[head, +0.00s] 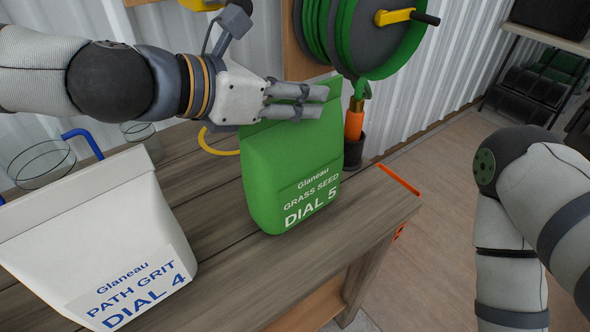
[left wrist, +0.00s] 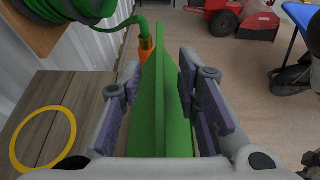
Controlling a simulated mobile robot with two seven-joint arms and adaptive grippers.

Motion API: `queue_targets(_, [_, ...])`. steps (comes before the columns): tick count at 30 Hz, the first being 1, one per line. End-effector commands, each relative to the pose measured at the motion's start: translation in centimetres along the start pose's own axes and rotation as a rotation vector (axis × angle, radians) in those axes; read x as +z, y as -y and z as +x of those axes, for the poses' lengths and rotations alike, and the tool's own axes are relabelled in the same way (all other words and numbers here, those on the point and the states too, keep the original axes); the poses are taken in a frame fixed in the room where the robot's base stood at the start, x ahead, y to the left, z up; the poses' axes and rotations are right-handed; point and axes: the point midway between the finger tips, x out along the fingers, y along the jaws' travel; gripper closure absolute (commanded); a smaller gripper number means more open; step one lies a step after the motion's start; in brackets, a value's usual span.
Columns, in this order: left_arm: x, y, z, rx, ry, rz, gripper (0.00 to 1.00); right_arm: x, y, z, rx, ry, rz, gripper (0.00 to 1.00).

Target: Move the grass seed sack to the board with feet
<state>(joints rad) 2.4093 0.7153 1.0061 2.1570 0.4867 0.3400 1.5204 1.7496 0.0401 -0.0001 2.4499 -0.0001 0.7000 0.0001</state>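The green grass seed sack (head: 292,170), labelled "GRASS SEED DIAL 5", stands upright on the wooden bench (head: 235,290) near its right end. My left gripper (head: 296,101) is at the sack's top. In the left wrist view the sack's narrow top ridge (left wrist: 160,105) runs between the two fingers (left wrist: 158,95), which are spread on either side with small gaps to the ridge. The sack rests on the bench. My right arm shows at the right of the head view, but its gripper is out of view. I cannot make out a board with feet.
A white path grit sack (head: 95,235) stands left of the green sack, with a glass jar (head: 42,165) behind it. A hose reel (head: 365,35) hangs behind, its orange nozzle (head: 354,120) close to the green sack. A yellow ring (left wrist: 43,138) lies on the bench.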

Motion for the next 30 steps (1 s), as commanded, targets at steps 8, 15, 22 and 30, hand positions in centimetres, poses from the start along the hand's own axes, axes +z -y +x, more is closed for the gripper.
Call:
queue_targets(8, [0.3,0.0,-0.1,0.002,0.003,0.004,0.93,-0.1,0.0,-0.1,0.000,-0.004,0.000,1.00])
queue_targets(15, [0.2,0.0,-0.1,0.002,0.003,0.004,1.00,-0.1,0.0,-0.1,0.000,-0.004,0.000,1.00])
queue_targets(22, [0.6,0.0,-0.2,0.004,0.008,0.008,1.00,-0.1,0.0,-0.2,0.000,-0.005,0.000,1.00])
queue_targets(30, [5.6,0.2,-2.4,0.011,0.021,0.025,1.00,-1.6,0.1,-2.5,-0.003,-0.078,-0.001,1.00])
